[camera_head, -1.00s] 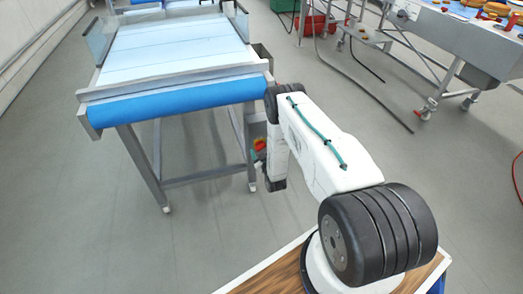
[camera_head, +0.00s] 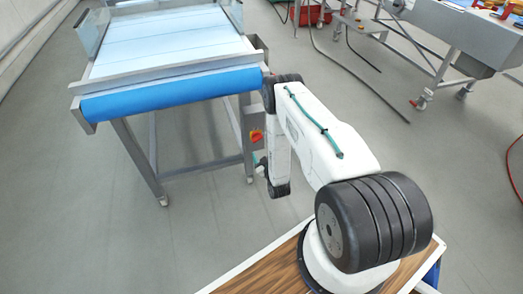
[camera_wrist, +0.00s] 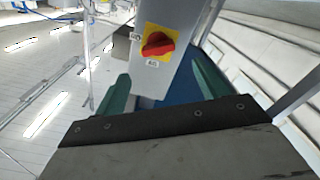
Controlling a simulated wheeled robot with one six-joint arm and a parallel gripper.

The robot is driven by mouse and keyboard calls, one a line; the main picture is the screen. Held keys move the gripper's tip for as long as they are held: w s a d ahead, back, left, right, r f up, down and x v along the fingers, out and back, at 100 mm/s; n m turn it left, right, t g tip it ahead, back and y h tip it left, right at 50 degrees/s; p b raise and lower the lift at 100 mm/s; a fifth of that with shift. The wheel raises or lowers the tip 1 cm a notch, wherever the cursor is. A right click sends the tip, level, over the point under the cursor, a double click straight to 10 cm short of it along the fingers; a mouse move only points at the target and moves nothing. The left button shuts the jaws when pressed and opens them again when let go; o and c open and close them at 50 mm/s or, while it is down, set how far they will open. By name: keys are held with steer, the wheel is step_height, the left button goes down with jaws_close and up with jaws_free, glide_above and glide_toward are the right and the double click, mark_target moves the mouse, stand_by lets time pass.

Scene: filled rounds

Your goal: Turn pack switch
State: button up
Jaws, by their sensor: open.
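The pack switch (camera_wrist: 157,43) is a red rotary knob on a yellow plate, fixed to a grey box (camera_wrist: 172,18) with a small label below the knob. In the wrist view it sits top centre, beyond and between the two green fingers of my gripper (camera_wrist: 159,67). The fingers are spread apart with nothing between them, and they look short of the knob. In the head view the switch (camera_head: 256,135) shows under the right front corner of the conveyor, just left of my arm. My gripper is small and mostly hidden there.
The conveyor (camera_head: 170,97) with its blue roller end and grey legs stands left of my arm. Another steel machine on castors (camera_head: 455,40) stands at the upper right. Hoses lie on the floor between them. Grey floor in front of the conveyor is clear.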

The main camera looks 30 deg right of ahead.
mark_target(258, 140)
steer(key=shift+d+f, duration=0.1)
steer(key=c, duration=0.9)
steer(key=shift+o, duration=0.2)
steer(key=w+m, duration=0.2)
steer(key=m, duration=0.4)
steer(key=w+d+m, duration=0.1)
steer(key=w+m, duration=0.2)
steer(key=m, duration=0.3)
steer(key=w+d+m, duration=0.1)
steer(key=w+m, duration=0.1)
steer(key=m, duration=0.4)
steer(key=shift+w+d+f, duration=0.15)
steer(key=shift+w, duration=0.1)
jaws_close()
